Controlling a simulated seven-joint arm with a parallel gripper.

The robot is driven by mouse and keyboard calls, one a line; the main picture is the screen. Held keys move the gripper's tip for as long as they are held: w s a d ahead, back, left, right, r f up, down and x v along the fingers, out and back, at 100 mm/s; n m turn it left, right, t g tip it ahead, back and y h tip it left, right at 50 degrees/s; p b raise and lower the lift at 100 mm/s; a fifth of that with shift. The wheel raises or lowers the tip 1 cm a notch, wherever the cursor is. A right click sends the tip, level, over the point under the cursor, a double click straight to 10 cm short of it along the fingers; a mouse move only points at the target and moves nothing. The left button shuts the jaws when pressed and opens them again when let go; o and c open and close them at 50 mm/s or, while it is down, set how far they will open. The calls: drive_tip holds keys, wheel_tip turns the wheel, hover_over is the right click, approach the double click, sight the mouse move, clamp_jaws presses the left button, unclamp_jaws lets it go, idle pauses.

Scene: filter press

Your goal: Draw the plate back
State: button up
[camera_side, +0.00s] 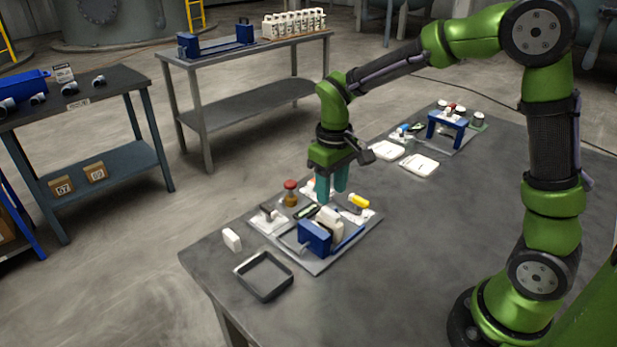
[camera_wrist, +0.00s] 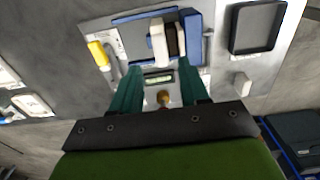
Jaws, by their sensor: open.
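The small filter press sits on a grey board near the table's front. Its blue end block (camera_side: 314,237) also shows in the wrist view (camera_wrist: 191,33). A white plate (camera_side: 331,219) stands upright beside the block; in the wrist view the plate (camera_wrist: 157,42) has a dark, brownish gap between it and the block. A blue rail (camera_side: 350,238) runs along the press. My gripper (camera_side: 331,198) points down with its teal fingers apart, just behind the plate in the side view. In the wrist view my gripper (camera_wrist: 158,72) is empty, its fingertips short of the plate.
A red-capped amber bottle (camera_side: 290,195), a dark green level-like piece (camera_side: 306,211) and a yellow-handled tool (camera_side: 359,201) lie close around the press. A black tray (camera_side: 264,275) and a white block (camera_side: 232,239) stand at the front.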

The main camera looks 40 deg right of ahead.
sight(330, 211)
wheel_tip(330, 211, down, 6)
drive_tip(key=shift+r, duration=0.15)
clamp_jaws()
idle(0.3)
